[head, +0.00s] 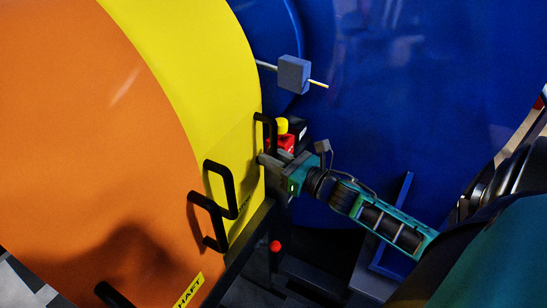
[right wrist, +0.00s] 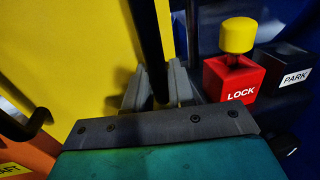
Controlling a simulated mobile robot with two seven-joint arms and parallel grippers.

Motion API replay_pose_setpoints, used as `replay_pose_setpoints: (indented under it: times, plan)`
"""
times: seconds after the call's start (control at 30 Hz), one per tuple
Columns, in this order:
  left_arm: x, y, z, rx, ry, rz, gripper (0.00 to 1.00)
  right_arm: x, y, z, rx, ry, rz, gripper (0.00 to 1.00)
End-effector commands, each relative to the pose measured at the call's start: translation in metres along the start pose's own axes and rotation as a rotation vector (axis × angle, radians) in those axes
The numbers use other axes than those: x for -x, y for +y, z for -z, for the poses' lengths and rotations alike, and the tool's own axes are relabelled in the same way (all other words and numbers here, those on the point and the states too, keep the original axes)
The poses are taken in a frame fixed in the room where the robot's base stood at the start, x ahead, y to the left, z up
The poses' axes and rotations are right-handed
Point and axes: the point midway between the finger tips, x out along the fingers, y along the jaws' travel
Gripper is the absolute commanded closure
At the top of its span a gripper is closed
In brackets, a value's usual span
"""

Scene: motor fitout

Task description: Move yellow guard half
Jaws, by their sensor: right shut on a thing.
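The yellow guard half (head: 205,70) is a large curved yellow panel at the upper left of the head view, and it fills the left of the right wrist view (right wrist: 60,50). A black bar handle (head: 264,121) stands on its right edge; it also shows in the right wrist view (right wrist: 146,40). My right gripper (head: 265,160) is shut on this handle, with the bar between its grey fingers (right wrist: 158,85). The lower end of the handle is hidden by the gripper. A second black handle (head: 229,190) sits lower on the yellow panel. My left gripper is not in view.
An orange panel (head: 90,110) with black handles adjoins the yellow one at left. A red LOCK block (right wrist: 236,80) with a yellow knob (right wrist: 238,36) and a black PARK block (right wrist: 288,66) stand just right of the gripper. A large blue housing (head: 420,90) lies behind.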

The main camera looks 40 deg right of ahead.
Motion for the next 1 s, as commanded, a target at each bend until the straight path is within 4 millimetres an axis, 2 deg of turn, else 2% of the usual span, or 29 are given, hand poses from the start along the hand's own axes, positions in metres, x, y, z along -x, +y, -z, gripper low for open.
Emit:
replay_pose_setpoints:
  times: [0.03,0.07,0.37,0.73,0.87,1.0]
  plan:
    - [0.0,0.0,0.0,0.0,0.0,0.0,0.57,0.0,0.0,0.0,-0.001,0.0,-0.001,1.0]
    - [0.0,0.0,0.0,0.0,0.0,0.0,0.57,0.0,0.0,0.0,-0.001,0.0,-0.001,0.76]
    - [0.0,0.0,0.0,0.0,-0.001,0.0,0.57,0.0,0.0,0.0,0.0,0.0,0.0,0.47]
    - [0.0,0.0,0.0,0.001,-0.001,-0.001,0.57,0.007,0.0,0.001,-0.001,0.002,0.001,0.47]
    - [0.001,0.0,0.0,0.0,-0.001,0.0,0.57,0.024,0.0,0.001,-0.001,0.003,0.0,0.47]
    - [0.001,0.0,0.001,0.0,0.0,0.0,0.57,0.051,0.001,0.001,-0.002,0.004,0.001,0.47]
